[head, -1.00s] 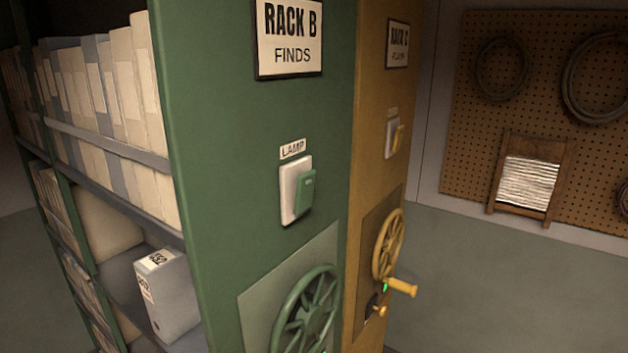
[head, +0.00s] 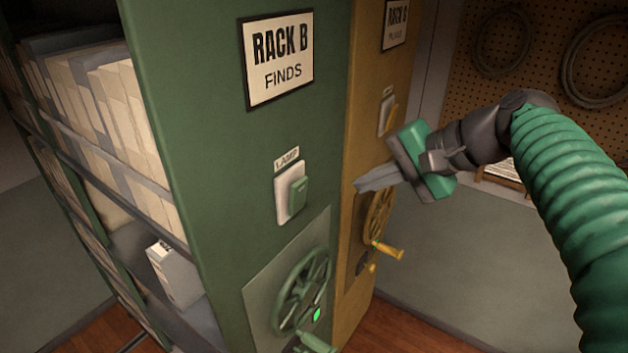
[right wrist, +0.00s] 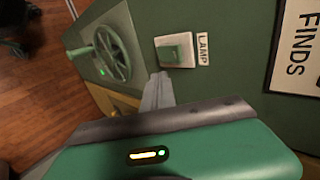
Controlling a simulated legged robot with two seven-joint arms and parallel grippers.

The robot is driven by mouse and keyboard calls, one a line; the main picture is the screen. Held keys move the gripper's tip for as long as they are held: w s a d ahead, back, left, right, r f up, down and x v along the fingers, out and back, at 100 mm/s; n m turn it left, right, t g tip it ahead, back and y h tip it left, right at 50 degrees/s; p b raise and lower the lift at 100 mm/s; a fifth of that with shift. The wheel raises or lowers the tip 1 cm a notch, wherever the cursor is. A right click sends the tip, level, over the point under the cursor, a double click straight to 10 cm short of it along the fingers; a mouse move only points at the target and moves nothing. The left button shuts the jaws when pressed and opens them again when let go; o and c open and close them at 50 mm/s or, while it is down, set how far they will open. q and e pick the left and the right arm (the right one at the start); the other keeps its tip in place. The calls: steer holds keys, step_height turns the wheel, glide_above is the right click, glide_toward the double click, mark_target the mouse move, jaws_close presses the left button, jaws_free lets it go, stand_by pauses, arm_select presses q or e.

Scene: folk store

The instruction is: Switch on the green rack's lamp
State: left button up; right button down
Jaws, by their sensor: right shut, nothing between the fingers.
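The green rack (head: 225,160) bears a sign reading RACK B FINDS (head: 279,60). Below the sign, under a LAMP label (head: 287,158), is a white switch plate (head: 283,205) with a green rocker (head: 299,193). The switch also shows in the right wrist view (right wrist: 174,47), close beyond my fingertips. My right gripper (head: 360,185) is shut and empty, to the right of the switch and apart from it, with its fingers pointing left. In the right wrist view its closed fingers (right wrist: 158,90) point toward the rack's end panel. My left gripper is not in view.
A green handwheel (head: 302,295) with a green light (head: 316,315) sits below the switch. The yellow rack (head: 355,130), with its own switch (head: 388,115) and handwheel (head: 379,215), stands to the right. Shelves of files are at left.

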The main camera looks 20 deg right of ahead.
mark_target(301, 194)
steer(key=p+x, duration=0.1)
steer(key=x, duration=0.3)
steer(key=w+r+p+x, duration=0.1)
steer(key=p+x, duration=0.1)
steer(key=x, duration=0.2)
steer(key=a+r+p+x, duration=0.1)
steer(key=x, duration=0.3)
steer(key=shift+w+a+f, duration=0.15)
steer(key=shift+w+a, duration=0.1)
steer(key=shift+w, duration=0.2)
steer(key=shift+d, duration=0.1)
